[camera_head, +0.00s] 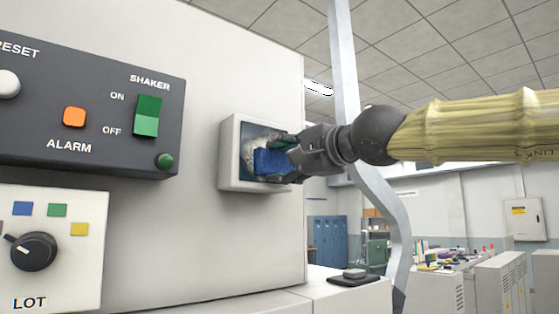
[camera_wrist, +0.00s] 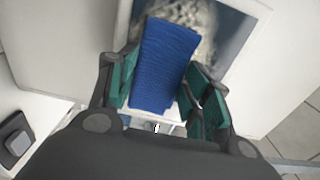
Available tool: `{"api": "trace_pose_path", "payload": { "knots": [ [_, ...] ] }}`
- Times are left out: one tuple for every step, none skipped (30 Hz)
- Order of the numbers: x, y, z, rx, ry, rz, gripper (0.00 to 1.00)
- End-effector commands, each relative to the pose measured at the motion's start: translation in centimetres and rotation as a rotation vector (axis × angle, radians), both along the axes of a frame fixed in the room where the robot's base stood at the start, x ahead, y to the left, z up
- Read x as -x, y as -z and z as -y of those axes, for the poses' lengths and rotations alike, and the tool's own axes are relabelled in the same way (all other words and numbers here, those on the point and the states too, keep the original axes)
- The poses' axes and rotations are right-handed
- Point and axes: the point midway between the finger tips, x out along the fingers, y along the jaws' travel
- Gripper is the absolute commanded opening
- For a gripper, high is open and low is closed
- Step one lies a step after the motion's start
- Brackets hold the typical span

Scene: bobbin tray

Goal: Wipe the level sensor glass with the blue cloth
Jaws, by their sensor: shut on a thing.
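The level sensor glass (camera_wrist: 235,28) is a dark pane set in a white square housing (camera_head: 228,154) on the side of a light machine cabinet. A pale, mottled smudge covers part of the glass. The blue cloth (camera_head: 270,162) is at the glass, over its lower middle part; it also shows in the wrist view (camera_wrist: 162,65). My gripper (camera_head: 284,158) is shut on the cloth, with a green-padded finger on each side of it in the wrist view (camera_wrist: 157,92). I cannot tell whether the cloth presses on the glass. The cloth and fingers hide part of the pane.
A dark panel (camera_head: 60,110) with a green shaker switch (camera_head: 147,116) and orange alarm button (camera_head: 74,117) is on the cabinet to the left. A LOT dial (camera_head: 34,251) sits below. A dark pad (camera_head: 354,278) lies on the ledge. A grey post (camera_head: 345,60) stands behind my arm.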

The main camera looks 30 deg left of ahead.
Motion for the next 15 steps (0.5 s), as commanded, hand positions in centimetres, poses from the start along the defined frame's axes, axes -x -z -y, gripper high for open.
{"api": "trace_pose_path", "payload": {
  "knots": [
    [-0.5,0.1,0.2,-0.001,0.001,-0.003,0.3],
    [-0.7,0.1,0.3,-0.002,0.001,-0.004,0.3],
    [-0.9,0.0,0.3,-0.002,0.0,-0.003,0.3],
    [-1.1,0.0,0.4,-0.002,0.0,-0.002,0.3],
    [-1.4,0.1,0.5,-0.002,0.001,-0.004,0.3],
    [-1.6,0.1,0.6,-0.001,0.001,-0.004,0.3],
    [-1.7,0.1,0.6,-0.001,0.0,-0.003,0.3],
    [-1.9,0.1,0.7,-0.001,0.0,-0.002,0.3],
    [-2.2,0.1,0.8,-0.001,0.0,-0.003,0.3],
    [-2.3,0.1,0.9,-0.001,0.001,-0.003,0.3],
    [-2.5,0.1,0.9,-0.001,0.001,-0.002,0.3],
    [-2.6,0.0,1.0,0.0,0.001,-0.001,0.3],
    [-2.7,0.0,1.1,0.0,0.001,-0.001,0.3],
    [-2.8,0.0,1.1,0.0,0.001,-0.002,0.3],
    [-2.9,0.1,1.1,0.0,0.001,-0.002,0.3]
  ]
}}
